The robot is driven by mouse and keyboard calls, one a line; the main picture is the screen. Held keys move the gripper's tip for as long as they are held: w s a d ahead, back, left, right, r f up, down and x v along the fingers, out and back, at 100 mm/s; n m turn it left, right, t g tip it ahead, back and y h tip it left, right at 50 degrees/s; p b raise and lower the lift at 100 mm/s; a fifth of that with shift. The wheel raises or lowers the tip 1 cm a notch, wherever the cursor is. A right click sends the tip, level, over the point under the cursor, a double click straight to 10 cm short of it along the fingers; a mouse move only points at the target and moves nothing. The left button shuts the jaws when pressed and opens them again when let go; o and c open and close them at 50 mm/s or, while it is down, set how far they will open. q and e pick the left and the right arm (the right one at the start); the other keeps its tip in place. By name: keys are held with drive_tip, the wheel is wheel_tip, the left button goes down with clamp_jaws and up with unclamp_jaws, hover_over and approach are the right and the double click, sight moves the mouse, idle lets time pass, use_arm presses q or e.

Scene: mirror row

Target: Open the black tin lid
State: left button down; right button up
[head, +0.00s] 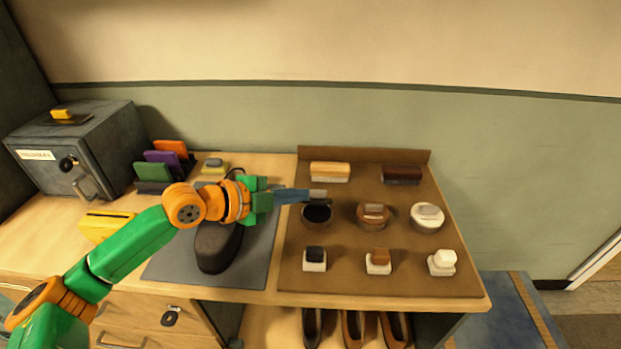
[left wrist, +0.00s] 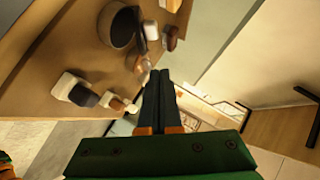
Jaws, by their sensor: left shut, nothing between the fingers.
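The black tin (head: 317,214) stands at the left of the row of round tins on the brown board. Its round top looks dark inside a brownish rim; I cannot tell whether this is the lid or the inside. My left gripper (head: 318,196) reaches in from the left, its fingers shut and empty, over the tin's far edge. Whether they touch the tin is unclear. In the left wrist view the shut fingers (left wrist: 160,76) point past a dark round tin (left wrist: 118,27). My right gripper is not in view.
On the board (head: 345,280), a brown tin (head: 373,216) and a white tin (head: 427,217) stand to the right. Two brushes (head: 330,171) lie behind; several small daubers (head: 315,259) stand in front. A dark shoe (head: 216,248) sits left on a grey mat.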

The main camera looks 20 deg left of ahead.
sight(324, 191)
use_arm(q)
drive_tip(key=w+f, duration=0.2)
drive_tip(key=w, duration=0.1)
drive_tip(key=w+d+f, duration=0.1)
drive_tip(key=w, duration=0.1)
drive_tip(key=shift+f+p, duration=0.15)
drive_tip(key=shift+p, duration=0.25)
drive_tip(key=shift+w+a+f, duration=0.1)
drive_tip(key=shift+w+f, duration=0.25)
drive_tip(key=shift+w, duration=0.05)
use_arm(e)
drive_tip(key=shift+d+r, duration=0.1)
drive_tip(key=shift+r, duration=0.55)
use_arm(q)
drive_tip(key=shift+w+r, duration=0.1)
drive_tip(key=shift+r, duration=0.1)
drive_tip(key=shift+w+a, duration=0.1)
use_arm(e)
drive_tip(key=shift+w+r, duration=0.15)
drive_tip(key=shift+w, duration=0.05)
use_arm(q)
drive_tip(key=shift+g, duration=0.3)
drive_tip(key=shift+w+r+n+g+p, duration=0.2)
drive_tip(key=shift+w+n+g+p, duration=0.1)
drive_tip(key=shift+n, duration=0.1)
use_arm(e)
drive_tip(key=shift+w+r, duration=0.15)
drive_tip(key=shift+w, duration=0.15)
